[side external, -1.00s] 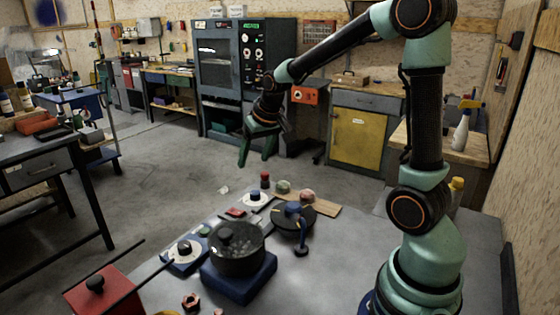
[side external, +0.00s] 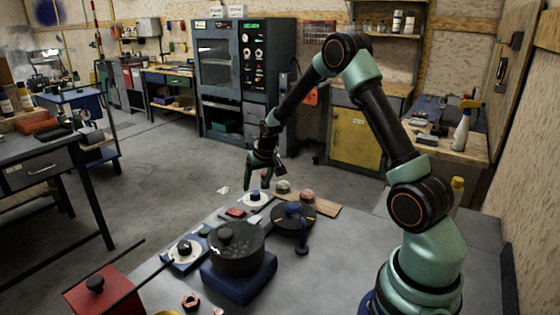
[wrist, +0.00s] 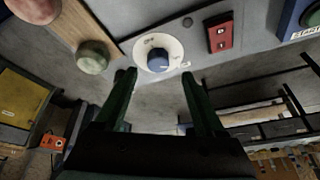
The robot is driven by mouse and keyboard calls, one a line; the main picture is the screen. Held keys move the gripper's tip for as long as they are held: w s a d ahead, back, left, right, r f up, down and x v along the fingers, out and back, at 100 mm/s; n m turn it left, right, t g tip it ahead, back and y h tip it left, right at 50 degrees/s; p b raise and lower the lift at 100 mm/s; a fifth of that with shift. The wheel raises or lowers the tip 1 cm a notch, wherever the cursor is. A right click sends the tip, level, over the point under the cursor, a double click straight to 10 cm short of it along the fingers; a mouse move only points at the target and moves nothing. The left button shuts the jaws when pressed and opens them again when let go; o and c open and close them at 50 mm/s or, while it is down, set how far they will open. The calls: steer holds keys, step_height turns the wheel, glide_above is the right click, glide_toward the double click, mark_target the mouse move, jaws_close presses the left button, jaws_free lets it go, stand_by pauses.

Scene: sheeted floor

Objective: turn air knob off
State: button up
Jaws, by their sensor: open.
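A blue knob on a round white dial (side external: 253,204) stands on the grey bench among the other controls. In the wrist view the blue knob (wrist: 158,61) is in the upper middle, with dark lettering around it too small to read surely. My gripper (side external: 258,184) is open and empty, pointing down above this dial. In the wrist view its two green fingers (wrist: 157,76) are spread wide, and the knob shows between and just beyond the tips. The fingers look apart from the knob.
A red switch box (wrist: 220,33) sits beside the dial. A greenish round knob (wrist: 92,57) is on a wooden strip opposite. A dark pot (side external: 237,250), a round black plate (side external: 293,222) and another dial with a dark knob (side external: 184,248) stand nearer the camera.

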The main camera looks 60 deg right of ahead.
mark_target(255, 192)
steer(key=shift+x, duration=2.25)
steer(key=shift+d, duration=0.1)
steer(key=shift+c, duration=0.4)
jaws_close()
steer(key=shift+n, duration=1.4)
steer(key=shift+d, duration=0.1)
steer(key=shift+o, duration=0.4)
jaws_free()
steer(key=shift+r, duration=0.1)
steer(key=v, duration=1.2)
